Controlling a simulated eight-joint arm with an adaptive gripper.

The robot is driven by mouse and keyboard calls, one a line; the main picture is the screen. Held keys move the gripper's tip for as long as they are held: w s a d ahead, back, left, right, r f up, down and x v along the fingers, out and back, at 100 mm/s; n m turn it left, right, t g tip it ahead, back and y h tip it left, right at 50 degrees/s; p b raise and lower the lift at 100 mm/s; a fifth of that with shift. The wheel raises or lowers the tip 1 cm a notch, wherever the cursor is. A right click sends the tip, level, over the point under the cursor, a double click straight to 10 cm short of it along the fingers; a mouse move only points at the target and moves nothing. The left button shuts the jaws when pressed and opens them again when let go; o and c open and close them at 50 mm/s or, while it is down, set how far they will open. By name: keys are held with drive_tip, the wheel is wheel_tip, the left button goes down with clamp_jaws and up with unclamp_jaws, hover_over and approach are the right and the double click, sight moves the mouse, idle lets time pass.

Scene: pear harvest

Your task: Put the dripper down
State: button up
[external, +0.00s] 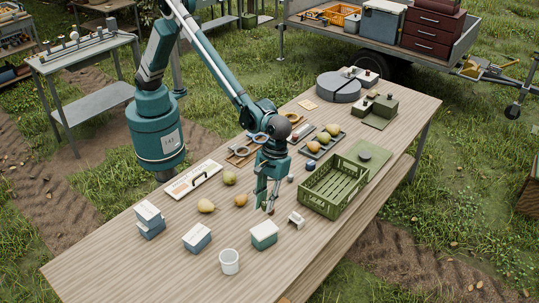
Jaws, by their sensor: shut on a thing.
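My gripper (266,208) points down over the middle of the wooden table (178,268), left of the green crate. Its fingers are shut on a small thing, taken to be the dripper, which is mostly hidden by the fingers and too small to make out. I cannot tell whether the held thing touches the tabletop. A small white stand-like piece (296,219) is on the table just right of the fingertips.
The empty green slatted crate (319,207) stands to the right. A yellow pear (206,206), a greenish pear (229,177) and an orange one (241,200) lie left of my gripper. A white cup (229,262) and small lidded boxes (264,236) stand near the front. Bare tabletop lies between them.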

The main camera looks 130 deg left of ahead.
drive_tip(key=shift+d, duration=0.35)
hover_over(263, 231)
drive_tip(key=a, duration=0.1)
drive_tip(key=shift+s+f, duration=0.1)
drive_tip(key=shift+f, duration=3)
drive_tip(key=shift+f, duration=0.1)
drive_tip(key=shift+f, duration=1.75)
drive_tip(key=shift+f, duration=0.15)
drive_tip(key=o, duration=0.7)
